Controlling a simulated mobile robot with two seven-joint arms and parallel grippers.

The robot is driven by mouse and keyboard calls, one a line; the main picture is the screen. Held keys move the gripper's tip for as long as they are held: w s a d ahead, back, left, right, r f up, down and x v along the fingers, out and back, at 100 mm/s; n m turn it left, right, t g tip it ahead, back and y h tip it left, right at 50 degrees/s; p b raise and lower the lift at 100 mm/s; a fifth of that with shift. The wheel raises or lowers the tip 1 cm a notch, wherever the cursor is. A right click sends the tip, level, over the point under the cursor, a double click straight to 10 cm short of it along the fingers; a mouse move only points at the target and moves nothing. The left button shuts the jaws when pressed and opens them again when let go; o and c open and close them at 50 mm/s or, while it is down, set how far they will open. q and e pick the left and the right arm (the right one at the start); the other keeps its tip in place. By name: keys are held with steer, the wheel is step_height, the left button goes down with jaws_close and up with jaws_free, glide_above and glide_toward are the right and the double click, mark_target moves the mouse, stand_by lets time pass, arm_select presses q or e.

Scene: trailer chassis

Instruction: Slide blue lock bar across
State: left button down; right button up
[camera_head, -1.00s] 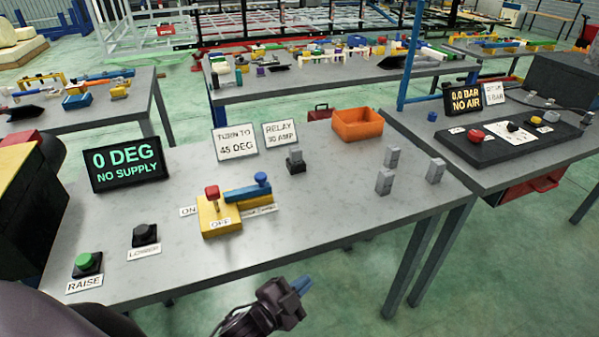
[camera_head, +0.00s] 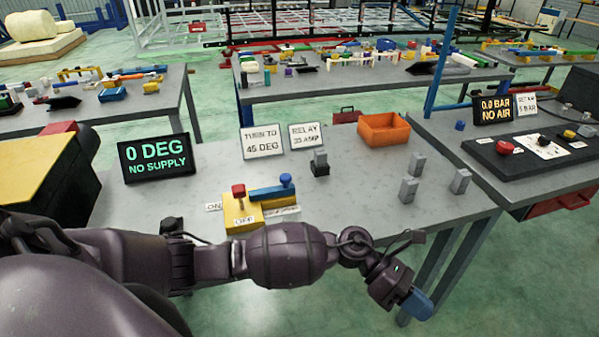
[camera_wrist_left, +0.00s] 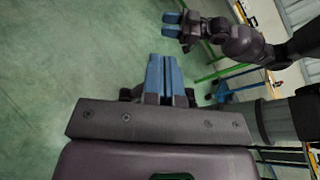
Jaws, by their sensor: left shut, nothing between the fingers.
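The blue lock bar (camera_head: 266,193) lies along the top of a yellow block (camera_head: 243,222) on the near grey table. A blue knob (camera_head: 286,180) stands at its right end. A red-topped lever (camera_head: 238,191) stands upright at its left end, by the ON and OFF labels. My left gripper (camera_head: 417,304) is shut and empty, off the table's front edge, right of and well below the bar. Its blue fingers meet in the left wrist view (camera_wrist_left: 164,78). My right gripper (camera_wrist_left: 173,25) shows small at that view's top; its finger gap is unclear.
My left arm crosses in front of the table and hides its front left part. A display (camera_head: 156,158) reads 0 DEG NO SUPPLY. Grey blocks (camera_head: 409,190) and an orange bin (camera_head: 384,129) stand to the right.

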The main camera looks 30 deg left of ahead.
arm_select(q)
steer(key=w+a+m+y, duration=1)
steer(key=a+m+y, duration=0.1)
steer(key=a+y, duration=0.25)
steer(key=w+a+r+m+t+y, duration=0.1)
steer(key=w+a+r+y, duration=0.3)
steer(key=a+r, duration=0.2)
steer(key=w+a+r+t+y+p, duration=0.1)
steer(key=w+a+r+y, duration=0.3)
steer(key=a, duration=0.5)
step_height(320, 180, up, 3)
steer(key=shift+w+a+f+m, duration=0.15)
steer(key=shift+w+a+m, duration=0.1)
steer(key=shift+w+m, duration=0.2)
arm_select(e)
steer(key=shift+r, duration=0.75)
arm_select(q)
steer(key=shift+y, duration=0.25)
steer(key=s+a+f+p, duration=0.2)
steer(key=a+f, duration=0.6)
steer(key=shift+s+a+f, duration=0.35)
steer(key=shift+f, duration=0.05)
arm_select(e)
steer(key=shift+r, duration=1.05)
